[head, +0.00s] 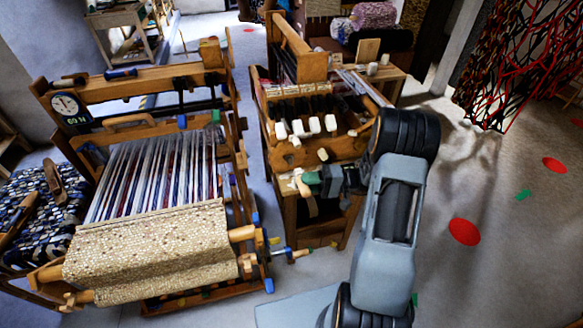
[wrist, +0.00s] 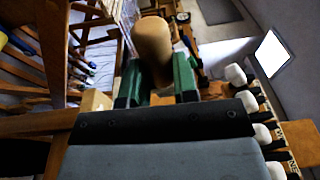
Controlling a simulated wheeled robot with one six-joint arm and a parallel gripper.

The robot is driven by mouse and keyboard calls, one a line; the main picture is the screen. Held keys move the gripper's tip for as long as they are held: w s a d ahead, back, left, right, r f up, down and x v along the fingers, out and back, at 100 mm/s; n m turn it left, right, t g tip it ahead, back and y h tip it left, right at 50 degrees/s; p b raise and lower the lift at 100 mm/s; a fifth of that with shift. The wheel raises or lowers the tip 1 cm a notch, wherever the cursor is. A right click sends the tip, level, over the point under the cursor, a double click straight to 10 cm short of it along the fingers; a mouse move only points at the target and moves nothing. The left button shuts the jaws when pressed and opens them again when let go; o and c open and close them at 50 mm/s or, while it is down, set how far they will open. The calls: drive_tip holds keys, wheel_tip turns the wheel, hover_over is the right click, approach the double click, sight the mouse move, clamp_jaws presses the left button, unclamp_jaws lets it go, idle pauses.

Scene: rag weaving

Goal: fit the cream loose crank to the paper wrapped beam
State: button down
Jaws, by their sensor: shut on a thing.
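My gripper (head: 313,181) hangs beside the front left of the middle wooden loom. In the wrist view its green finger pads (wrist: 157,84) are closed around a rounded tan, cream-toned piece, which I take to be the loose crank (wrist: 152,42). The left loom carries a front beam (head: 243,233) wrapped in speckled cream material. I cannot tell whether this is the paper wrapped beam. The held crank is apart from it.
The middle loom (head: 290,150) has several white knobs close to my gripper. A narrow floor gap separates the looms. Open floor (head: 500,200) lies at right.

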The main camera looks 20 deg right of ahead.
drive_tip(key=shift+w, duration=0.1)
idle(0.3)
drive_tip(key=shift+w+b, duration=0.8)
drive_tip(key=shift+w, duration=1.85)
drive_tip(key=c, duration=1.5)
unclamp_jaws()
clamp_jaws()
